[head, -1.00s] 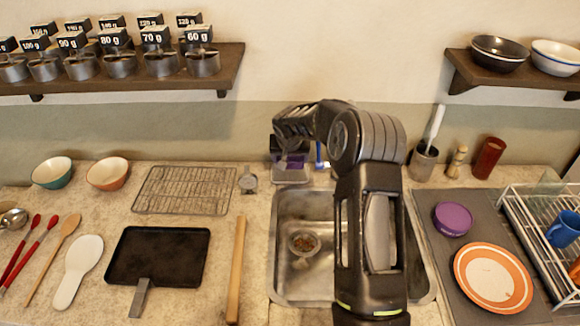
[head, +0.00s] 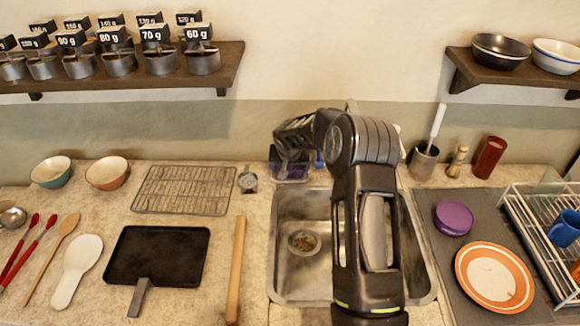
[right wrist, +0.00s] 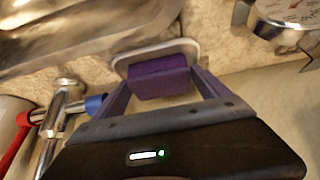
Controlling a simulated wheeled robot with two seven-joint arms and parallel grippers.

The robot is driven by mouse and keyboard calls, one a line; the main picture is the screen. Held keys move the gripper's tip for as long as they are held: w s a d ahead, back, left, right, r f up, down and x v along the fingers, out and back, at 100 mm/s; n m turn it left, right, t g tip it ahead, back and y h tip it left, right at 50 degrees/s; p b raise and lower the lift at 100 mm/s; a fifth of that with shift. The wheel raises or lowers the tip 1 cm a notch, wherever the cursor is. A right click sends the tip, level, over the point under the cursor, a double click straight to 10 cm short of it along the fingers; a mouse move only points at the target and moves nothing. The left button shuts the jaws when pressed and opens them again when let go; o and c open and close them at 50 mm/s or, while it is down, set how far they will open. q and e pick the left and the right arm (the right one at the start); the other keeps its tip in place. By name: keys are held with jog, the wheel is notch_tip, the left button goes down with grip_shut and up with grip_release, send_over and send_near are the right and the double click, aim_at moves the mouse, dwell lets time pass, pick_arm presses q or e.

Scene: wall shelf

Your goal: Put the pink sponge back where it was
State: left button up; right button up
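The sponge (right wrist: 160,77) looks purple rather than pink. In the right wrist view it sits between the purple fingers of my right gripper (right wrist: 161,85), which appear to touch its sides. It is at or just inside a small pale-rimmed dish (right wrist: 187,47); whether it rests on the bottom is hidden. In the head view my right gripper (head: 292,165) is over this dish (head: 291,180) behind the sink, partly covered by my own arm. My left gripper is not in view.
The sink (head: 283,255) with a strainer lies in front of the dish. A dial gauge (head: 248,180) stands just left of it. A tap (right wrist: 66,100) with a blue part is close to my right gripper. A wire rack (head: 185,190) lies further left.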

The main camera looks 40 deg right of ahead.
jog(key=shift+r, duration=0.1)
jog(key=shift+a+r, duration=0.1)
jog(key=shift+r, duration=0.3)
jog(key=v, duration=1.1)
jog(key=shift+s+p, duration=0.2)
jog(key=shift+p, duration=0.2)
jog(key=shift+a+r, duration=0.1)
